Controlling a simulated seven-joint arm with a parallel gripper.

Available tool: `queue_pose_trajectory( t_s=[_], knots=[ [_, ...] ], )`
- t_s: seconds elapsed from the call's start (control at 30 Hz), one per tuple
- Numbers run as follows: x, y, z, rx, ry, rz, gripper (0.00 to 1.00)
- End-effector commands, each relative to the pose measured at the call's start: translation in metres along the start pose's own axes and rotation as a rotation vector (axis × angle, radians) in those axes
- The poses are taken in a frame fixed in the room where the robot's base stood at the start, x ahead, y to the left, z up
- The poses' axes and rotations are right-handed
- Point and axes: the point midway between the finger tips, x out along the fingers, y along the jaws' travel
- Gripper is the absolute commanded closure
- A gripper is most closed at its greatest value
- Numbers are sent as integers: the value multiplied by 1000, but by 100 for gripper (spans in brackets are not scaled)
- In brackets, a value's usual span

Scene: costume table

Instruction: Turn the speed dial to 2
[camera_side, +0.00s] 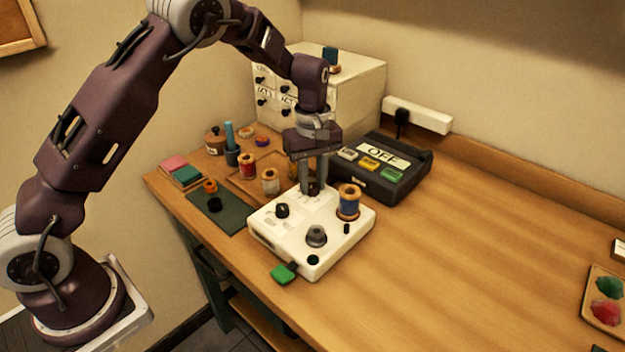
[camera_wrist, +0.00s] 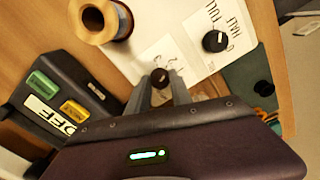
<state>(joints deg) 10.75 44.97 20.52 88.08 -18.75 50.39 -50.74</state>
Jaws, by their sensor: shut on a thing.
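A white control box (camera_side: 335,262) stands on the table and also fills the top of the wrist view (camera_wrist: 148,45). My gripper (camera_side: 313,188) points down over its back part, fingers shut on a small dark dial (camera_wrist: 160,77). In the side view the fingers mostly hide this dial. A larger grey knob (camera_side: 317,236) is nearer the front.
A blue thread spool (camera_side: 349,200) stands on the box close to the right of my fingers. A black device marked OFF (camera_side: 385,170) is behind. Several spools and a green mat (camera_side: 217,212) lie left. A green tab (camera_side: 283,273) projects in front.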

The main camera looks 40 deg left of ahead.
Motion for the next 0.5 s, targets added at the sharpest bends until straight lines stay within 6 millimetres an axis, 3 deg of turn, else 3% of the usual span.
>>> queue_pose_trajectory(
  t_s=[0.43,0.47,0.5],
  knots=[
    [-1,0,0,-9,0,2,100],
    [-1,0,0,-9,0,2,72],
    [-1,0,0,-8,0,1,64]
  ],
)
